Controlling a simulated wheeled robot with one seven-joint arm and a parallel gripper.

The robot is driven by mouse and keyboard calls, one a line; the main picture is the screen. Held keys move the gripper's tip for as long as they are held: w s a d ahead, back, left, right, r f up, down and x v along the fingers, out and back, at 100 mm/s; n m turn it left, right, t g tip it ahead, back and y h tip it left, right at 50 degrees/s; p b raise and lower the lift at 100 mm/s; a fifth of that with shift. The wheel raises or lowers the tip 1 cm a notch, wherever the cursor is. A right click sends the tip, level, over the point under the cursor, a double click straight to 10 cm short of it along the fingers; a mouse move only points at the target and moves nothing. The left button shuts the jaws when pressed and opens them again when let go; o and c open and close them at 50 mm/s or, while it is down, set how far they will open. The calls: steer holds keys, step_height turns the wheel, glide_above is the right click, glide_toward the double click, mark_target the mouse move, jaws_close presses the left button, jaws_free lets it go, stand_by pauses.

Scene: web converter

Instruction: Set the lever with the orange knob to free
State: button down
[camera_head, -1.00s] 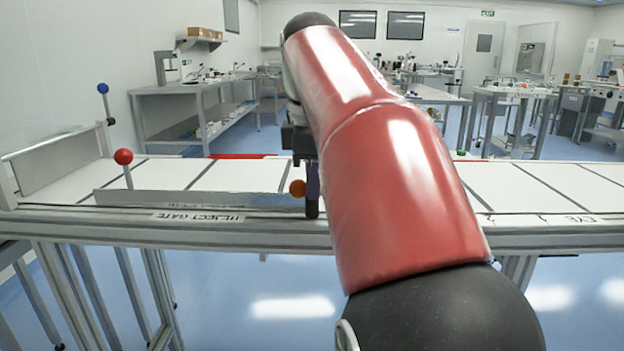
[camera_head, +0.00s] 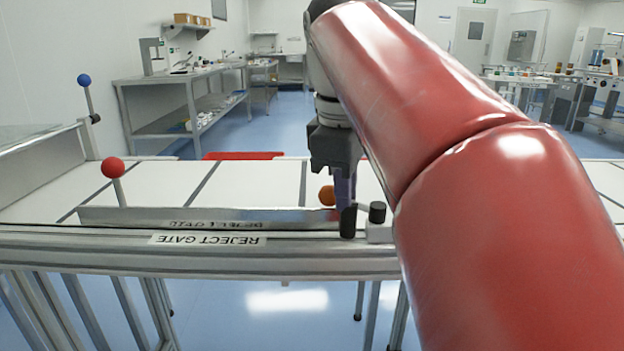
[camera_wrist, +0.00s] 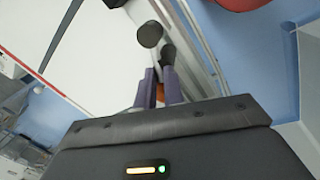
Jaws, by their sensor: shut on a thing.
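The orange knob (camera_head: 327,195) shows just left of my gripper's fingers in the head view, partly hidden behind them. My gripper (camera_head: 346,212) points down at the conveyor's near side, at the right end of the low metal gate plate (camera_head: 215,217). In the wrist view, a bit of orange (camera_wrist: 160,92) shows between the two purple-grey fingers of my gripper (camera_wrist: 160,75), which are shut on the knob. The lever's stem is hidden, and its setting cannot be read.
A red-knobbed lever (camera_head: 113,168) stands at the gate's left, and a blue-knobbed lever (camera_head: 84,81) rises behind it. A short black-topped post (camera_head: 377,213) is close to the right of my fingers. The near rail carries a "REJECT GATE" label (camera_head: 205,240).

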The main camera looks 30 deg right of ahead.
steer(key=shift+d+r, duration=0.1)
steer(key=shift+d, duration=0.1)
steer(key=c, duration=1.4)
jaws_free()
steer(key=shift+d, duration=0.1)
steer(key=shift+o, duration=0.2)
step_height(320, 180, up, 8)
steer(key=s+a+p, duration=0.1)
steer(key=shift+f, duration=0.25)
steer(key=shift+a, duration=0.1)
